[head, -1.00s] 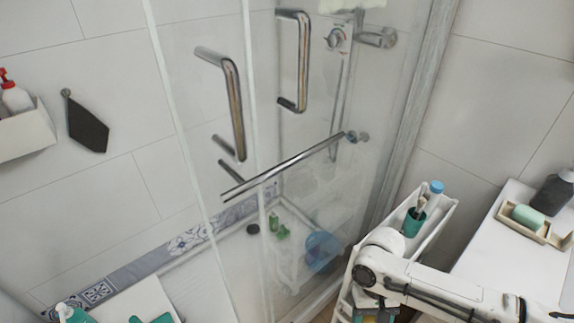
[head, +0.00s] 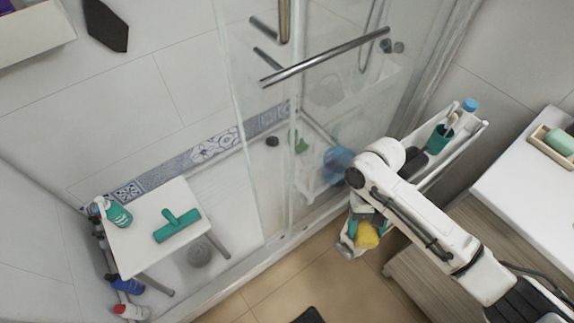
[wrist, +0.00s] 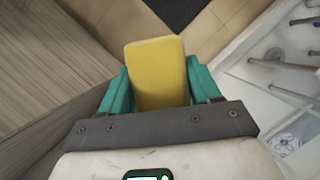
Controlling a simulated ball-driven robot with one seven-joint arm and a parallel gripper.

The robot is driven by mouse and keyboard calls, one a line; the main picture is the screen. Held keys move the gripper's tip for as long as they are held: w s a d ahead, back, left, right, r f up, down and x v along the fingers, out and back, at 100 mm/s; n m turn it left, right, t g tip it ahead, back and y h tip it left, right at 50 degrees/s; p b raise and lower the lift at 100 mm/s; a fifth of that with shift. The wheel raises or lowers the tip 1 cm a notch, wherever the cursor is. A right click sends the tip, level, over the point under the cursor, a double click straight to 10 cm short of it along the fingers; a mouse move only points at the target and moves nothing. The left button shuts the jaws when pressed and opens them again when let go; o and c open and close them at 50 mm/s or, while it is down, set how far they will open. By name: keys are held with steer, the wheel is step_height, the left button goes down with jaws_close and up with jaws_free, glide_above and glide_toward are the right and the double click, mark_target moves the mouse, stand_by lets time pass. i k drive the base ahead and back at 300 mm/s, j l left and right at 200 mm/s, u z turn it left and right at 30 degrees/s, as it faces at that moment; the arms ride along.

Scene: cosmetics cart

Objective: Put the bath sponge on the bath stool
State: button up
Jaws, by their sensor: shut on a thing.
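My gripper (wrist: 156,86) is shut on the yellow bath sponge (wrist: 156,62), which sits between its teal fingers in the wrist view. In the head view the sponge (head: 367,236) hangs below my arm, above the tan floor and apart from the stool. The white bath stool (head: 135,243) stands at the lower left inside the shower. A teal spray bottle (head: 118,213) and a teal squeegee (head: 178,226) rest on its top. The front left part of the top is bare.
The glass shower panel (head: 330,140) and its metal bar (head: 325,58) stand between the stool and the cart (head: 470,135). Bottles (head: 124,284) stand left of the stool. A wooden-fronted cabinet (head: 440,235) is at the right. The tan floor is mostly clear.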

mark_target(134, 242)
steer(key=i+u, duration=0.15)
steer(key=u, duration=0.25)
steer(key=i+u, duration=0.1)
steer(key=u, duration=0.35)
steer(key=i+l+u, duration=0.1)
steer(key=u, duration=0.3)
steer(key=i+l, duration=0.35)
steer(key=l, duration=0.15)
